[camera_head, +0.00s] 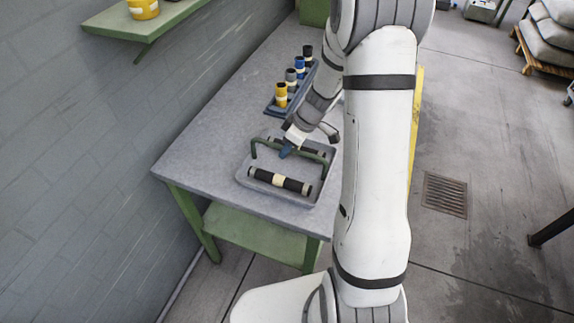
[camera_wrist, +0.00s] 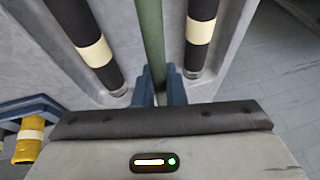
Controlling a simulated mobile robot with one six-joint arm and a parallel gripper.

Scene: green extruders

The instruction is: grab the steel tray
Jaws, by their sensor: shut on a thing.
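The steel tray (camera_head: 243,179) is a grey shallow tray near the front end of the workbench, with a green bar handle (camera_head: 312,157) arching over it. Two black rollers with cream bands lie in it, a near one (camera_head: 263,176) and a far one partly hidden behind the handle. My gripper (camera_head: 286,152) is at the middle of the handle bar. In the wrist view its blue fingers (camera_wrist: 160,92) are shut on the green handle (camera_wrist: 151,38), with a roller on each side. The tray appears to rest on the bench; any small gap beneath it cannot be told.
A blue rack (camera_head: 271,108) with several coloured cylinders stands farther back on the grey workbench (camera_head: 215,135). A wall shelf (camera_head: 105,22) with a yellow item juts out at upper left. Open concrete floor with a drain grate (camera_head: 445,194) lies to the right.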

